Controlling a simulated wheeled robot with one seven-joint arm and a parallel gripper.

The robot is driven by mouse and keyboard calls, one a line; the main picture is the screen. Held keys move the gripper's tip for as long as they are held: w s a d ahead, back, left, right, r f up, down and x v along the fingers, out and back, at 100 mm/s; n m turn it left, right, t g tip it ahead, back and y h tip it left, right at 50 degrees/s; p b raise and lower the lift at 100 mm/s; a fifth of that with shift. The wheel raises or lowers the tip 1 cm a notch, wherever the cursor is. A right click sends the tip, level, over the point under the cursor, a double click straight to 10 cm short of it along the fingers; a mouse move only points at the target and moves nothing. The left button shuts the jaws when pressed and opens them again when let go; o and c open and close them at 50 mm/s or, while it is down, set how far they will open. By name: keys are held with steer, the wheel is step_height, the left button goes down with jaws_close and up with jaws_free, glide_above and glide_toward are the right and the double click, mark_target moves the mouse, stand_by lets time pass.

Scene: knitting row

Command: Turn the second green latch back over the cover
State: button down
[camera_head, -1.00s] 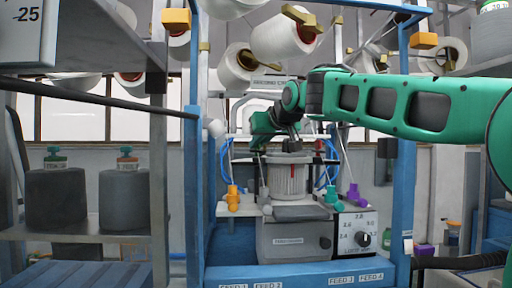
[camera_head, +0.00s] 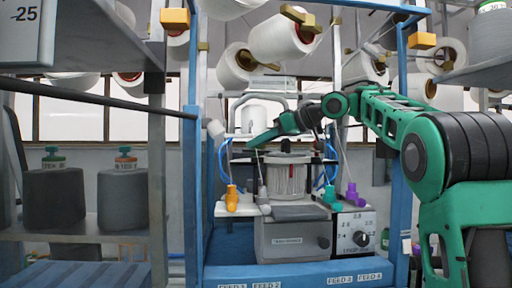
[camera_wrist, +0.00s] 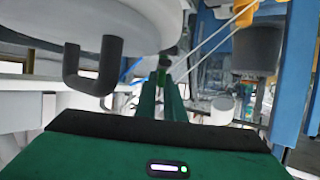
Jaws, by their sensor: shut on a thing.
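My gripper (camera_head: 252,142) reaches left above and behind the pale round cylinder (camera_head: 287,180) of the knitting machine. In the wrist view my gripper's two green fingers (camera_wrist: 162,84) point away and are closed on a small green piece, which looks like the green latch (camera_wrist: 168,57). The fingers hide part of it. A large pale grey rounded body with a dark hooked handle (camera_wrist: 92,68) fills the upper left of the wrist view; it may be the cover. In the head view the latch is too small to make out, and I cannot tell its angle to the cover.
Blue frame posts (camera_head: 190,190) stand on both sides of the machine. Orange (camera_head: 232,197) and purple (camera_head: 354,194) yarn guides flank the cylinder. White yarn cones (camera_head: 282,38) hang above.

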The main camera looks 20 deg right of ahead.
mark_target(258, 150)
steer(key=shift+w+d+r+n+g+y, duration=0.1)
steer(key=shift+w+r+n+g+y, duration=0.1)
steer(key=shift+n+g+y, duration=0.3)
stand_by(0.3)
steer(key=c, duration=1.9)
jaws_free()
steer(key=shift+o, duration=0.2)
steer(key=shift+w+r, duration=0.1)
steer(key=shift+r, duration=1.85)
steer(key=s+a+r, duration=0.6)
steer(key=a+r, duration=0.1)
steer(key=a, duration=0.3)
steer(key=shift+o, duration=0.3)
